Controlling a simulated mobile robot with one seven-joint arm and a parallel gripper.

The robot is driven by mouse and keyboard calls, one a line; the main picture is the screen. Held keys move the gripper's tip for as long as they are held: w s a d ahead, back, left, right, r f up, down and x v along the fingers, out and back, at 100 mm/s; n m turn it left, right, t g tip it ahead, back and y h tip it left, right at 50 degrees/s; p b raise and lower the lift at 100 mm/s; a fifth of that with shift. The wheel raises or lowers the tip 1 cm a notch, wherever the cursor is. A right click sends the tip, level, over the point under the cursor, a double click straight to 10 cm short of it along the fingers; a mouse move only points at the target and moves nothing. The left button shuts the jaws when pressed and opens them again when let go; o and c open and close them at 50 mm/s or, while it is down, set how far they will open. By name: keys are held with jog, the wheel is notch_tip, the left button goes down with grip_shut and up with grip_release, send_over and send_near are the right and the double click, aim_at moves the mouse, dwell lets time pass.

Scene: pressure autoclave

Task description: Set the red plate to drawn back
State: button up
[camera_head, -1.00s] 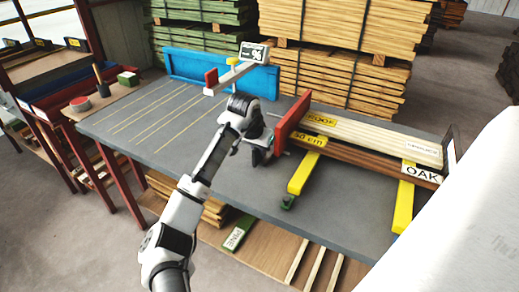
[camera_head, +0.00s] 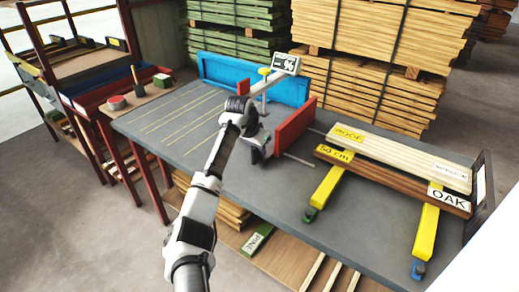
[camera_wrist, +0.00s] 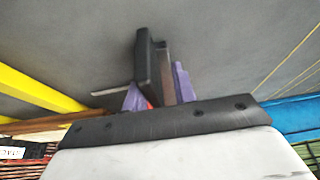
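The red plate (camera_head: 293,130) stands upright on the grey table, left of the stacked boards. A gap with thin rods shows between it and the boards. My gripper (camera_head: 259,143) is at the plate's left face, low over the table. In the wrist view, purple finger pads (camera_wrist: 182,82) show on both sides of a dark upright piece (camera_wrist: 146,65), seemingly the plate's handle, with a sliver of red behind. My gripper appears shut on it, though my wrist hides much of the contact.
The boards (camera_head: 400,160) lie on yellow supports (camera_head: 326,188) at the right. A blue panel (camera_head: 255,78) stands along the table's back, with a percent display (camera_head: 286,64) on an arm above. The left tabletop (camera_head: 180,115) is bare with thin lines.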

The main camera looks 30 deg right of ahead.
jog(key=shift+o, duration=0.5)
jog(key=shift+s, duration=0.1)
jog(key=b+v, duration=0.2)
jog(key=v, duration=1.1)
jog(key=shift+r+b, duration=0.35)
jog(key=shift+a, duration=0.15)
